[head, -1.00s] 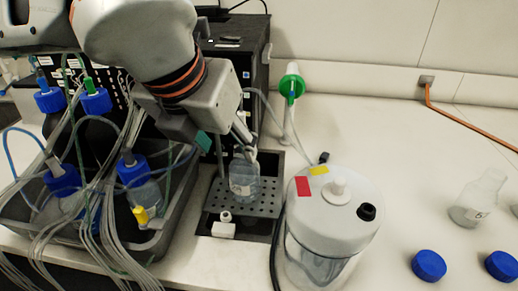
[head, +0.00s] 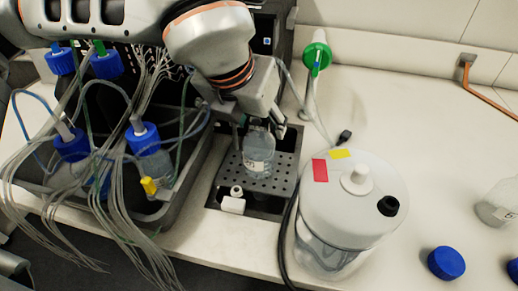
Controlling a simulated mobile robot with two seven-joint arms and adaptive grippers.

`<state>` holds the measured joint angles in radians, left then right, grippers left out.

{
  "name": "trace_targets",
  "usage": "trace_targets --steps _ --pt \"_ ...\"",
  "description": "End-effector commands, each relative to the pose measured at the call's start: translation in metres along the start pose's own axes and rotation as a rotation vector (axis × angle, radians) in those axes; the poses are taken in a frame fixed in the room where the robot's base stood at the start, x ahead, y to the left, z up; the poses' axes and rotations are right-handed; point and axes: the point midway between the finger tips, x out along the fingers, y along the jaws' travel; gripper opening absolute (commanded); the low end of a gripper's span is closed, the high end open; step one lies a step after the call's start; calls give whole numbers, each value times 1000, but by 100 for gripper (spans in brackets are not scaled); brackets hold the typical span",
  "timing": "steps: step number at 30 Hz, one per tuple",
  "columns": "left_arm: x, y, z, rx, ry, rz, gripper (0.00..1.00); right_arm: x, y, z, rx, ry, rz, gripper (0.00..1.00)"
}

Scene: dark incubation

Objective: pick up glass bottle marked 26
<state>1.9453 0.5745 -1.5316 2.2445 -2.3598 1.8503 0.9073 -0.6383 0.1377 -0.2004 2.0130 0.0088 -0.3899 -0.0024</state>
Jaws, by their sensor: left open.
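A clear glass bottle (head: 258,158) with a white label stands upright on a perforated metal platform (head: 283,178) in the middle of the head view. The number on its label is too small to read surely. My left gripper (head: 262,128) is open at the top of this bottle, with its fingers about the neck. I cannot tell whether they touch the glass. Another clear bottle (head: 497,204) with a label lies partly out of view at the right edge. My right gripper is not in view.
A large white-lidded vessel (head: 335,195) stands just right of the platform. A grey tray (head: 190,190) with blue-capped bottles and many tubes is at the left. A blue cap (head: 446,263) lies on the bench. The back right bench is clear.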

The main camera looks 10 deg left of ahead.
Motion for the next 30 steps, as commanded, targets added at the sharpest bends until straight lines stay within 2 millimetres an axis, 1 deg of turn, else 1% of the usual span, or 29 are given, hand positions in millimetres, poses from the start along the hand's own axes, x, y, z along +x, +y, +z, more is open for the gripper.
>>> trace_targets --steps 1,6,7,8,9,11,12,13,24,30 --pt "3 0 0 0 1 0 50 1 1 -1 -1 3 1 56" --pt "2 0 0 0 -1 0 50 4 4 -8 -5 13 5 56" --pt "2 0 0 0 -1 0 47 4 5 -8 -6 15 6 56" --pt "2 0 0 0 -1 0 39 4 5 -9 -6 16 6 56" --pt "2 0 0 0 -1 0 29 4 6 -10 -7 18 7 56" --pt "2 0 0 0 0 0 13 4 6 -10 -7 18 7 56" --pt "2 0 0 0 0 0 3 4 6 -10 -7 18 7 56" --pt "2 0 0 0 0 0 0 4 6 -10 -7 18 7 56" --pt "1 0 2 0 -3 -1 0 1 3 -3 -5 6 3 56" --pt "-11 -1 8 -1 -5 -1 0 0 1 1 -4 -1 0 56"
